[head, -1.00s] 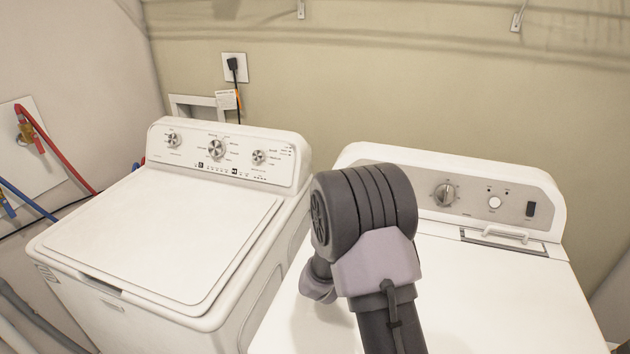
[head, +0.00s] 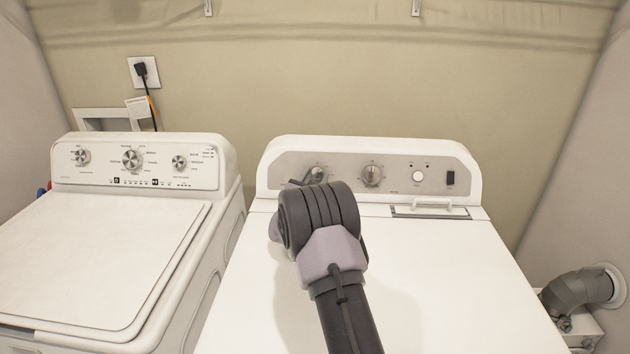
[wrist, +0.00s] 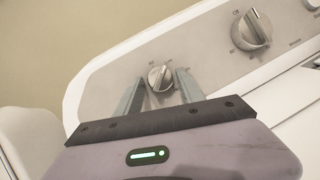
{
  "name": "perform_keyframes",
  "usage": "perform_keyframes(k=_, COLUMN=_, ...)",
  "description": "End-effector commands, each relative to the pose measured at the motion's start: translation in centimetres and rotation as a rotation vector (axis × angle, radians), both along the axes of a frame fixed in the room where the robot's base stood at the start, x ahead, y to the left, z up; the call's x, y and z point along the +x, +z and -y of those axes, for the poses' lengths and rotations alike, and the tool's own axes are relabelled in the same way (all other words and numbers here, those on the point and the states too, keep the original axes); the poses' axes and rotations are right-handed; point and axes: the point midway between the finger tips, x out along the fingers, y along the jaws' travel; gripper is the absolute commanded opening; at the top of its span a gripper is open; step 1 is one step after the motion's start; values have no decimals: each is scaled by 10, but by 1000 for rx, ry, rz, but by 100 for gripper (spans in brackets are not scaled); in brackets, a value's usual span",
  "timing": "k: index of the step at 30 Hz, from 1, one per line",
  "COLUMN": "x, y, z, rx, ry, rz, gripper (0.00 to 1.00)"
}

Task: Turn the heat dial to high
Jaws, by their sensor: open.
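The dryer's panel has two round silver dials. The left dial (head: 315,174) is partly hidden by my arm in the head view; it also shows in the wrist view (wrist: 160,78). The right dial (head: 372,175) is also in the wrist view (wrist: 251,31), up and right of the left one. I cannot read which dial is heat. My gripper (wrist: 160,80) is open, its two grey fingers either side of the left dial in the picture. I cannot tell whether they touch it. The head view hides most of the gripper behind my arm.
A white push button (head: 418,176) and a dark switch (head: 450,178) sit right of the dials. The dryer top (head: 440,270) is clear. A washer (head: 90,250) with its own dials stands at left. A grey duct (head: 577,290) is at lower right.

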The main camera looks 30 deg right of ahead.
Motion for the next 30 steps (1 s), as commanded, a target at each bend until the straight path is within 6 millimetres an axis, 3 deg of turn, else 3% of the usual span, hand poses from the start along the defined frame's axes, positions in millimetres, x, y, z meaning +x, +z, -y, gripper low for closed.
perform_keyframes(k=9, x=2, y=0, z=2, rx=1, ry=1, rz=-1, gripper=45)
perform_keyframes(k=16, x=2, y=0, z=2, rx=1, ry=0, rz=-1, gripper=0)
perform_keyframes(k=30, x=4, y=0, z=1, rx=96, ry=-56, rz=73, gripper=0)
